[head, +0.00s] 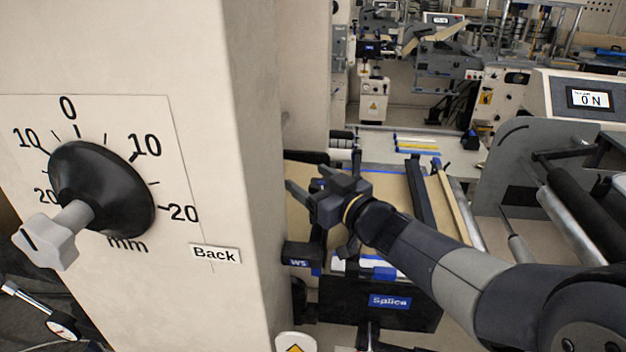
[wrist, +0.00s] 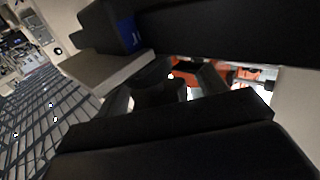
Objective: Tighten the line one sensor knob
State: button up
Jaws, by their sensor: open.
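My gripper (head: 306,184) is open and empty in the head view, right of the cream column, with its fingers pointing left. A dark block labelled WS (head: 300,254) sits below it beside the column. I cannot tell which part is the line one sensor knob. A grey lobed knob (head: 45,242) stands out from a black conical dial (head: 110,190) on the column face, clear of my gripper. In the wrist view, the fingers (wrist: 165,92) are apart, and a black block with a blue label (wrist: 125,32) lies close by, partly cut off.
The cream column (head: 250,130) fills the left of the head view, with a Back label (head: 215,254). A dark Splice panel (head: 390,302) is below my arm. Rollers (head: 565,210) and a display reading 0 N (head: 590,99) stand at the right. A dial gauge (head: 62,326) is at lower left.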

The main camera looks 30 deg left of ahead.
jog(key=shift+c, duration=0.5)
jog(key=c, duration=0.9)
jog(key=b, duration=0.1)
jog(key=m+t+b, duration=0.1)
jog(key=b, duration=0.1)
jog(key=shift+f+t+h, duration=0.2)
jog(key=shift+t+h, duration=0.1)
jog(key=shift+h, duration=0.1)
jog(key=t+b, duration=0.1)
jog(key=b, duration=0.1)
jog(key=m+t+h+b, duration=0.1)
jog(key=shift+w+d+r+m+b, duration=0.2)
jog(key=shift+m+b, duration=0.1)
jog(key=shift+b, duration=0.1)
jog(key=shift+r+h, duration=0.1)
jog(key=shift+h, duration=0.2)
jog(key=o, duration=1)
